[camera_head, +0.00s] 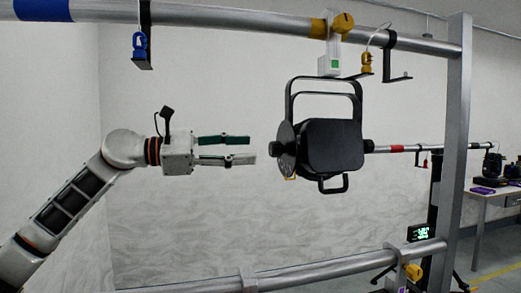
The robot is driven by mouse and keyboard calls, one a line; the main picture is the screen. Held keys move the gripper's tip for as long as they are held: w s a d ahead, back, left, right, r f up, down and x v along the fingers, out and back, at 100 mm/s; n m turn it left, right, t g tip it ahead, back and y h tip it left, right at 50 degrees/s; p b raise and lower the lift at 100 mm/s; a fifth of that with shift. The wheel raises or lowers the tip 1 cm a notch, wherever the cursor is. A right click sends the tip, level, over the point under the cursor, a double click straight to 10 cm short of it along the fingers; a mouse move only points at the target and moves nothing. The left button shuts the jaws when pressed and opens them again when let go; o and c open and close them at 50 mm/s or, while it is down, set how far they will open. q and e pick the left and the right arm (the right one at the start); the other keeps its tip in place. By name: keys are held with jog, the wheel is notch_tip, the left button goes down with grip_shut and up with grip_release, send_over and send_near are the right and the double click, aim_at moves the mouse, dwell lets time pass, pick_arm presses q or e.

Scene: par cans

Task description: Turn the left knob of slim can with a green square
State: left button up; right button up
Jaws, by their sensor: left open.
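A black slim can (333,146) hangs by its yoke from the upper pipe, under a clamp that bears a white tag with a green square (334,63). Its left knob (275,148) sticks out from the yoke plate on the can's left side. My left gripper (254,149) comes in from the left at about the knob's height. Its two fingers are apart and empty, with the tips just left of the knob. I cannot tell whether the lower fingertip touches the knob. My right gripper does not show.
A thick metal pipe (230,22) runs across the top, with a blue hook clamp (140,45) at left. An upright post (458,120) stands at right, and a lower rail (330,264) crosses below. A table (498,190) with dark gear stands far right. The space below the can is clear.

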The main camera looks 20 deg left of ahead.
pick_arm(q)
jog(key=shift+v, duration=2.75)
